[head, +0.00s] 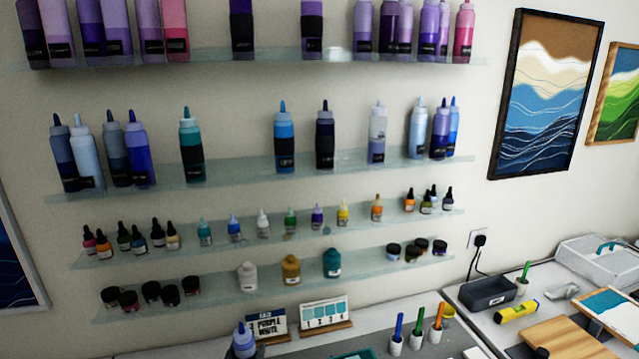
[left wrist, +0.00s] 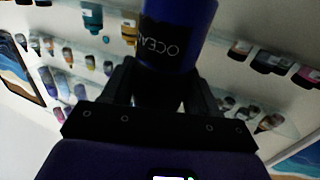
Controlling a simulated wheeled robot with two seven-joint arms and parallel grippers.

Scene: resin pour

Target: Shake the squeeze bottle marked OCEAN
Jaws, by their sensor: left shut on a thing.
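The deep blue squeeze bottle marked OCEAN (left wrist: 182,22) is in the left wrist view, at the top middle. Its dark label shows the word upside down. My left gripper (left wrist: 160,80) is shut on it, with a dark finger on each side. The bottle's top end is cut off by the frame. In the head view, a blue squeeze bottle (head: 243,341) shows at the bottom edge, in front of a small sign; I cannot tell if it is the same bottle. My right gripper is not in view.
Glass shelves (head: 300,171) on the wall carry several squeeze bottles, droppers and jars. On the worktop are a number card stand (head: 325,312), marker pens in white cups (head: 396,345) and a dark tray (head: 488,293). Framed wave paintings (head: 545,95) hang at the right.

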